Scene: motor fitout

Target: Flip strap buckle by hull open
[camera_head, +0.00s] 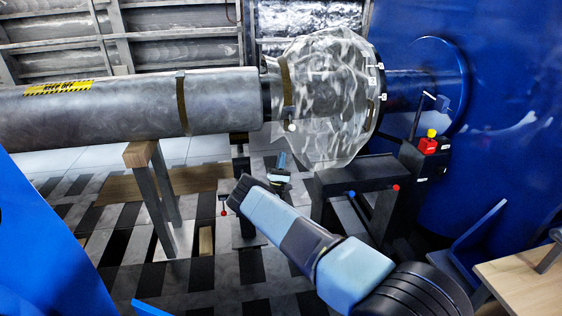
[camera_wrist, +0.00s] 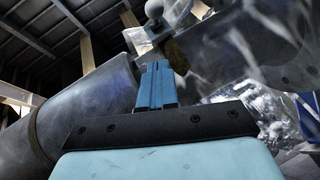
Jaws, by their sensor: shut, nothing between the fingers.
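A brown strap (camera_head: 286,82) runs around the clear, crinkled wrap (camera_head: 328,95) on the large horizontal shaft. A pale round knob (camera_head: 291,127) sits at its lower end, apparently part of a buckle. In the wrist view, the knob (camera_wrist: 154,10) shows at the top, and a brown strap piece (camera_wrist: 176,56) shows just beyond the fingertips. My gripper (camera_head: 281,162) is below the knob in the head view. Its blue fingers (camera_wrist: 157,68) are together and empty, pointing up towards the strap. I cannot tell whether they touch it. The buckle's state is unclear.
The grey shaft (camera_head: 90,102) has another brown strap (camera_head: 181,103) and rests on a wooden-topped stand (camera_head: 141,154). The blue hull wall (camera_head: 510,110) stands at right, beside a box with a red button (camera_head: 427,146). A dark bench (camera_head: 350,176) lies under the wrap.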

